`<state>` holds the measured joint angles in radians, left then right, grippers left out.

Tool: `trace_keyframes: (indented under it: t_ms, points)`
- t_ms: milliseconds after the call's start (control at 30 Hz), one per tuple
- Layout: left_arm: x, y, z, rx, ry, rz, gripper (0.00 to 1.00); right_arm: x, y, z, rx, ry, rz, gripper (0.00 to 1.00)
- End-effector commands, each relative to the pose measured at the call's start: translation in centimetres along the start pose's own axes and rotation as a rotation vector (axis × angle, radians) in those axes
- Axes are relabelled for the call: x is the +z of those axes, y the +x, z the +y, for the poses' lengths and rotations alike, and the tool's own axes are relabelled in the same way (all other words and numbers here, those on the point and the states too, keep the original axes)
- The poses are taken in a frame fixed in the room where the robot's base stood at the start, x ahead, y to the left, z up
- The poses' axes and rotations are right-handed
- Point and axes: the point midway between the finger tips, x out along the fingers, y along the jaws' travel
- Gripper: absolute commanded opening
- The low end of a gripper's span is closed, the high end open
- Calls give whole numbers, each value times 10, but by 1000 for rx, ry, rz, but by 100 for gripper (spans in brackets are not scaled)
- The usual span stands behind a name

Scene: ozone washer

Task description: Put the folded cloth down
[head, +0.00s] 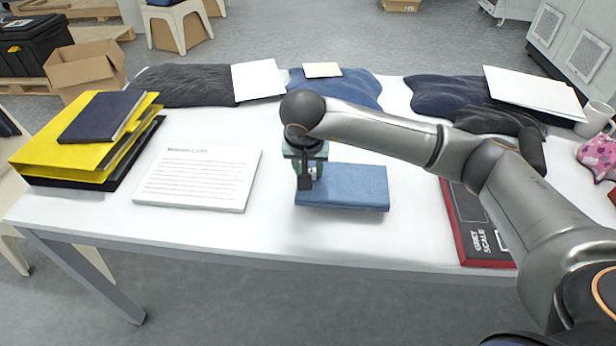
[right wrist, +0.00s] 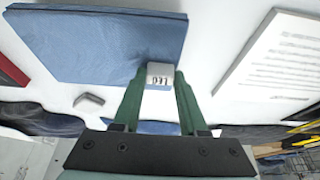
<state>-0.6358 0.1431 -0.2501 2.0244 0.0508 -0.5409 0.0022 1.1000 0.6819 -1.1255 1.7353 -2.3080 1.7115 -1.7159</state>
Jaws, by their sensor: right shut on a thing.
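The folded cloth (head: 350,187) is a flat blue rectangle at the middle of the white table. It also fills the upper left of the right wrist view (right wrist: 95,45). My right gripper (head: 312,175) points down at the cloth's left end. In the right wrist view its green fingers (right wrist: 160,80) are shut at the cloth's edge, with a small white lettered tag (right wrist: 160,72) between the tips. The cloth looks level and close to the tabletop; I cannot tell whether its underside touches. My left gripper is not in view.
A white text sheet (head: 198,178) lies left of the cloth, beside yellow folders (head: 60,148). A red-edged black board (head: 463,225) lies right, under my arm. Dark cloths (head: 185,86) and a white mug (head: 594,120) stand along the back and right. Table (head: 270,235) in front is clear.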

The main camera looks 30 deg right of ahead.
Motion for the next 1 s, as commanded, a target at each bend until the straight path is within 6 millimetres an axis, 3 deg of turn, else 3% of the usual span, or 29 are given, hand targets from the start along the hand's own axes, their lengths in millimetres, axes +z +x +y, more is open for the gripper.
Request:
trace_keyframes:
  t_ms: [133, 500, 533, 800, 1000]
  points:
    - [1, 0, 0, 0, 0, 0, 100, 12, 22, 0, 1, -1, -4, 0]
    - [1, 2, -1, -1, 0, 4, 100, 13, 27, -1, 0, -1, -1, 0]
    - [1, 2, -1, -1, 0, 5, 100, 14, 28, -1, 0, -1, -2, 43]
    - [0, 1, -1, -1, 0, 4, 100, 13, 26, -1, 0, -1, -2, 72]
    - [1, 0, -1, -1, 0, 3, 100, 13, 26, -1, 0, -1, -2, 72]
